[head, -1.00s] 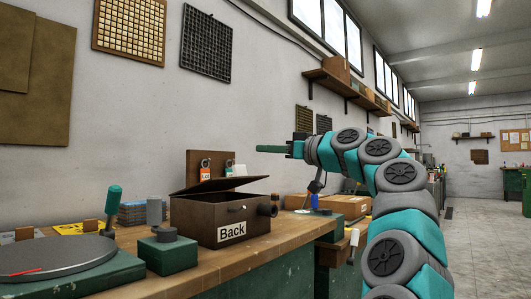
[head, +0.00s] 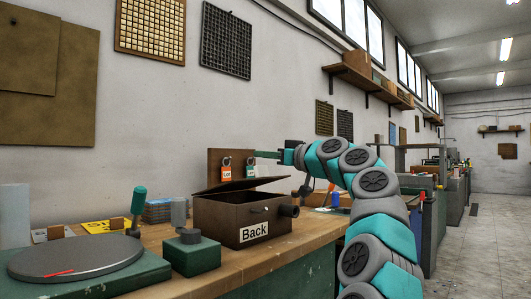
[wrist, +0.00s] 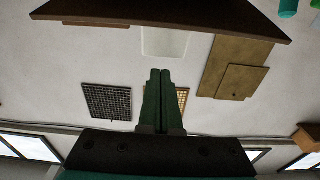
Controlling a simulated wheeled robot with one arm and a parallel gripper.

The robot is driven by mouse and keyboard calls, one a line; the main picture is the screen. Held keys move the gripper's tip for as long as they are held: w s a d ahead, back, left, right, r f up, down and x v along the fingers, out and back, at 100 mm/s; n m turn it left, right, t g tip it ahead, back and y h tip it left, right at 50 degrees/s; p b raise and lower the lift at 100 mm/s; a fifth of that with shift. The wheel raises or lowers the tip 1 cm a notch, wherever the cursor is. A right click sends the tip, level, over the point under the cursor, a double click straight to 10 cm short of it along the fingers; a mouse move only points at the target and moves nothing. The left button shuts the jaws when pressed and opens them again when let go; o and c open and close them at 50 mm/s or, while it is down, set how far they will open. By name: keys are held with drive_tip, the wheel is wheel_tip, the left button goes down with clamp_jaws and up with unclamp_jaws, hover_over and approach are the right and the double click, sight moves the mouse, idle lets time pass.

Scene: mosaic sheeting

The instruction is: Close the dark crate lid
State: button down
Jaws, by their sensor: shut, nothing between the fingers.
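The dark brown crate (head: 217,222) stands on the workbench with a white "Back" label on its front. Its lid (head: 246,184) is partly open, tilted with a dark gap under it. My gripper (head: 257,154) is above the lid's right part in the head view, pointing left, with its green fingers together and empty. In the wrist view my gripper (wrist: 160,72) also shows shut. A dark brown panel (wrist: 160,14) fills the top of that view, probably the lid. I see no contact with the lid.
A green block with a grey knob (head: 191,255) and a round grey turntable (head: 75,257) stand left of the crate on the bench (head: 215,284). A brown board with orange and teal tags (head: 215,160) stands behind the crate. The air above the crate looks mostly clear.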

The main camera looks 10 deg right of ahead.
drive_tip(key=shift+s+d+f, duration=0.1)
drive_tip(key=shift+s+f, duration=0.05)
drive_tip(key=shift+f, duration=0.2)
drive_tip(key=shift+s+d+f+b, duration=0.15)
drive_tip(key=shift+f+b, duration=0.3)
drive_tip(key=shift+f, duration=0.3)
